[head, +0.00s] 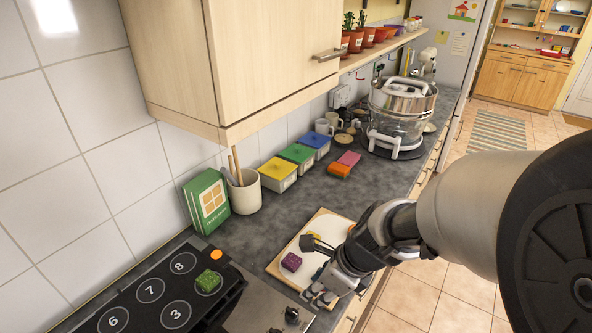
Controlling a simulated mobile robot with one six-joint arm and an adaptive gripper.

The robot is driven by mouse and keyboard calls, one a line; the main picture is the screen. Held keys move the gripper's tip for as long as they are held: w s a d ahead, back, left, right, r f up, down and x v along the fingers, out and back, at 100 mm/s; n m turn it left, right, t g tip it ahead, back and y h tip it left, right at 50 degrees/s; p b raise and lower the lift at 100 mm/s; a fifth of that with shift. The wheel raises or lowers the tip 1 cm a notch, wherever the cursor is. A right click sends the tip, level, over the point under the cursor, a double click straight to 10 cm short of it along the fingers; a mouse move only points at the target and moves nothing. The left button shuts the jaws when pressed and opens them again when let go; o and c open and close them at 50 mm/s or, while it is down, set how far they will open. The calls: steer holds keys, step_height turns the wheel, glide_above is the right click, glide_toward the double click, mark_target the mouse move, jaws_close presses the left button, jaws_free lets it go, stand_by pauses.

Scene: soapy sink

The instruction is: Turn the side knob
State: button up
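A small black knob (291,314) stands on a grey metal panel (255,306) at the bottom of the head view, to the right of the black numbered hob (150,292). It may be the side knob; its pointer direction is too small to read. My gripper (318,297) points downward over the near edge of the counter, a little above and right of this knob in the picture. It appears apart from the knob. The fingers are small and partly hidden by their own links, so their opening is unclear.
A green sponge-like block (208,280) lies on the hob, near an orange round thing (215,254). A utensil crock (243,192) and a wall cabinet (235,60) stand behind.

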mark_target(293, 311)
steer(key=shift+m, duration=0.3)
steer(key=b+x, duration=0.9)
steer(key=x, duration=0.9)
steer(key=shift+d+b, duration=0.2)
steer(key=shift+b, duration=0.1)
jaws_close()
